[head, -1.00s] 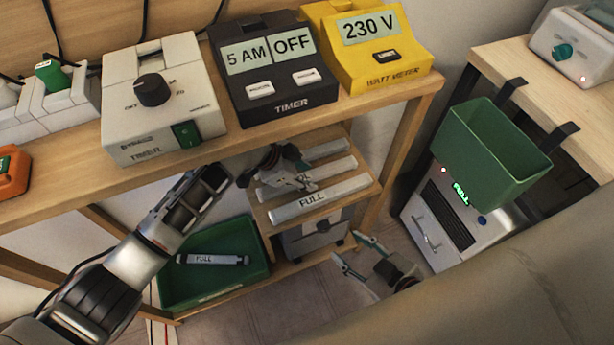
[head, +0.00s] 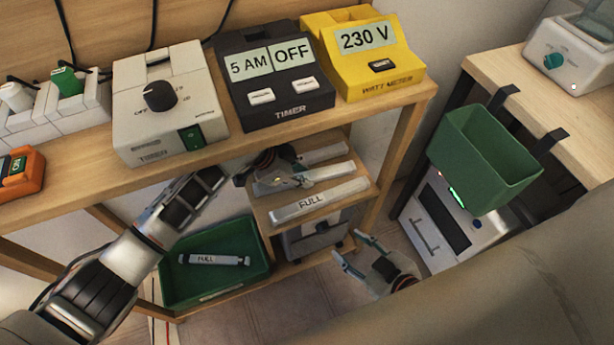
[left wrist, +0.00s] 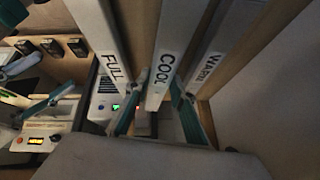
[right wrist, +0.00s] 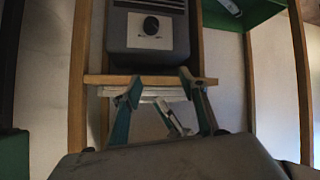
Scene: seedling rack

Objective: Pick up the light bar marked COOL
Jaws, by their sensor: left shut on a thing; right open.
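The light bar marked COOL (left wrist: 170,50) is the middle of three white bars in the left wrist view, between bars marked FULL (left wrist: 105,45) and WARM (left wrist: 222,38). My left gripper (left wrist: 158,112) is shut on the COOL bar near its marked end. In the head view, my left gripper (head: 290,184) is at the small wooden shelf under the bench, partly covering the COOL bar (head: 330,174). The FULL bar (head: 340,191) lies in front of it there. My right gripper (head: 352,250) is open and empty, below and right of the shelf; it also shows in the right wrist view (right wrist: 160,90).
A green tray (head: 180,296) at lower left holds another bar marked FULL (head: 228,261). A green bin (head: 470,165) hangs on the right-hand table. Timers (head: 285,125) and a yellow watt meter (head: 400,82) stand on the bench above my left arm.

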